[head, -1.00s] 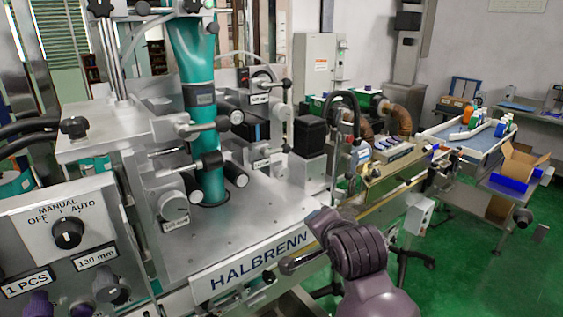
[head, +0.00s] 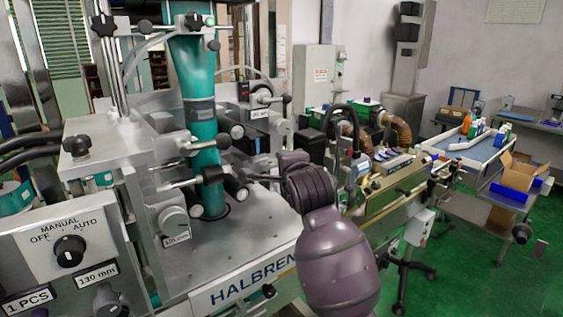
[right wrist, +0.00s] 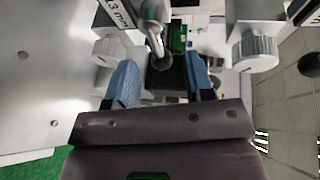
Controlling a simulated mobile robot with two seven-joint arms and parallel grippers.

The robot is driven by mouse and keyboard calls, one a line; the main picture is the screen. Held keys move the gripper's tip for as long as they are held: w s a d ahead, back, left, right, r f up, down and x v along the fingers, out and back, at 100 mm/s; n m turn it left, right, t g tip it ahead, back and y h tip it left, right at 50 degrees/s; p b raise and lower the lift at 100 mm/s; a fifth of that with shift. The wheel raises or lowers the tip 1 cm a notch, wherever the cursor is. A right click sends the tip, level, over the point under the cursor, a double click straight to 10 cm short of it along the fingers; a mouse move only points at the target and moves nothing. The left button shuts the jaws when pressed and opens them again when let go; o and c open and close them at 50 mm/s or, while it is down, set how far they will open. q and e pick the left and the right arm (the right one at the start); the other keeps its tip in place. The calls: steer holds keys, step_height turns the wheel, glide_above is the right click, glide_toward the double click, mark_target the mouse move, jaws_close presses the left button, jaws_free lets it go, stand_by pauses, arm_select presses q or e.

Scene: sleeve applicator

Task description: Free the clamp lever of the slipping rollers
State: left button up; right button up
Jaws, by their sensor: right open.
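The teal sleeve film tube (head: 203,140) runs down between dark rollers with pale ends (head: 236,184) on the grey machine. In the right wrist view my right gripper (right wrist: 161,68) is open, with blue fingers on either side of a black ball knob (right wrist: 160,61) on a grey lever (right wrist: 154,28). Contact cannot be told. My left gripper is not in view.
A control panel with a mode knob (head: 69,251) stands at the front left. Light knurled knobs (right wrist: 255,52) flank the gripper in the wrist view.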

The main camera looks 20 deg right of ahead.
steer(key=shift+w+d+f, duration=0.1)
steer(key=shift+w+f, duration=0.1)
steer(key=shift+w, duration=0.75)
steer(key=shift+w+f, duration=0.15)
steer(key=shift+w, duration=0.8)
steer(key=c, duration=0.8)
